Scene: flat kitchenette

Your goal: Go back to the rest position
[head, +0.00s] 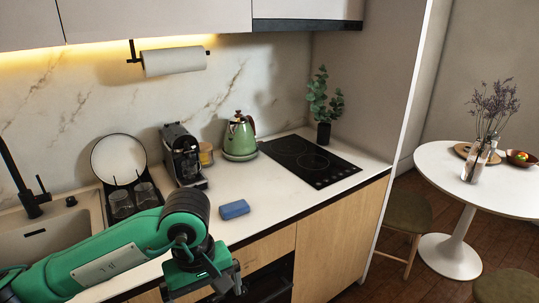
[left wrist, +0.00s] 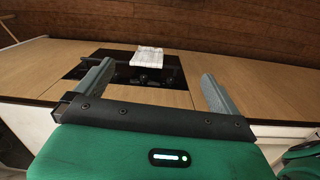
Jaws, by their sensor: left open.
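My left arm comes in from the left in the head view and reaches in front of the counter. My left gripper (head: 230,284) hangs in front of the counter's front edge, near the dark opening in the cabinet front. In the left wrist view my left gripper (left wrist: 157,70) has its two fingers wide apart with nothing between them. Beyond the fingers are the wooden cabinet fronts and a black unit (left wrist: 118,66) with a white striped item (left wrist: 148,59) at it. My right gripper is not in view.
The counter holds a blue sponge (head: 234,209), a coffee machine (head: 184,158), a green kettle (head: 239,138), a hob (head: 310,160) and a dish rack with glasses (head: 121,203). The sink (head: 45,236) is at left. A round white table (head: 455,188) and stool (head: 408,211) stand right.

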